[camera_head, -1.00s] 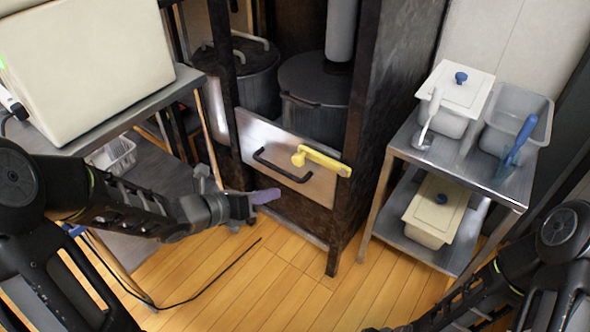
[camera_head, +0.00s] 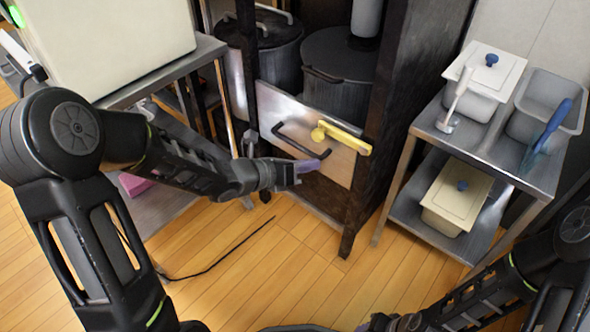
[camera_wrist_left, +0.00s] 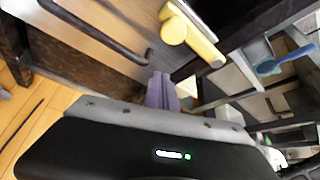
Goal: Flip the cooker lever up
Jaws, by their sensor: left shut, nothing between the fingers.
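The yellow cooker lever (camera_head: 345,139) sits on a metal front panel (camera_head: 277,109). It lies nearly flat, sloping slightly down to the right, with its round end at the left. In the left wrist view the lever (camera_wrist_left: 192,36) is ahead of the fingers, up and to the right. My left gripper (camera_head: 308,166) is shut and empty, just below the lever in the picture; I cannot tell whether it touches the panel. Its purple fingers (camera_wrist_left: 162,92) show together in the wrist view. My right gripper (camera_head: 405,322) is only partly visible at the bottom edge.
A black bar handle (camera_head: 290,143) is on the panel left of the lever. Large dark pots (camera_head: 338,84) stand behind it. A dark post (camera_head: 385,120) bounds the right side. A steel cart (camera_head: 487,148) with containers stands farther right.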

